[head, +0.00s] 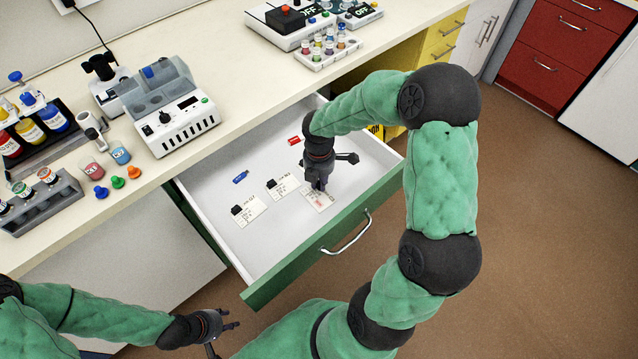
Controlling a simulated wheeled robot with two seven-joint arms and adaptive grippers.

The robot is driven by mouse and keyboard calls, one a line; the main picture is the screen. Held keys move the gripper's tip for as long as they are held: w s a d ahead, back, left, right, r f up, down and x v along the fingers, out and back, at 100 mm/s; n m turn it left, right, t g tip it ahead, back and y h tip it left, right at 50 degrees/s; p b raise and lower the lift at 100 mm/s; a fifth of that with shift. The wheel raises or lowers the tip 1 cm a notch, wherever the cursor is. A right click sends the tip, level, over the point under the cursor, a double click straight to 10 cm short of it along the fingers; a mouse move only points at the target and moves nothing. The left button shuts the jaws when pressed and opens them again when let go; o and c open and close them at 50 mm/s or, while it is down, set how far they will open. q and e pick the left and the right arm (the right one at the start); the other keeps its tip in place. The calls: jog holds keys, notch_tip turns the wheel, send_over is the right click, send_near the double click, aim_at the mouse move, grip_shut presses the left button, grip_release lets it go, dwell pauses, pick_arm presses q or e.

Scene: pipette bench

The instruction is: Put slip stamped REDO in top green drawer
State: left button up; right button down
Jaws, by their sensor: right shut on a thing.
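The top green drawer (282,274) is pulled open below the bench. A white slip with a reddish stamp (319,203) is in the drawer, at its front right part; the stamp is too small to read. My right gripper (318,187) reaches down into the drawer and is shut on this slip's upper edge. The slip looks close to the drawer floor; I cannot tell whether it touches. My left gripper (228,325) is open and empty, low in front of the cabinet, away from the drawer.
Also in the drawer are two slips with black clips (249,214) (281,187), a blue item (240,177) and a red item (294,140). The bench above holds a grey device (172,110), bottles and racks. A yellow drawer unit (440,45) stands beyond.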

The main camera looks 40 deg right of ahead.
aim_at(319, 184)
jog(key=shift+r, duration=0.1)
jog(key=c, duration=1.2)
grip_release()
notch_tip(319, 184, up, 12)
jog(key=p, duration=0.5)
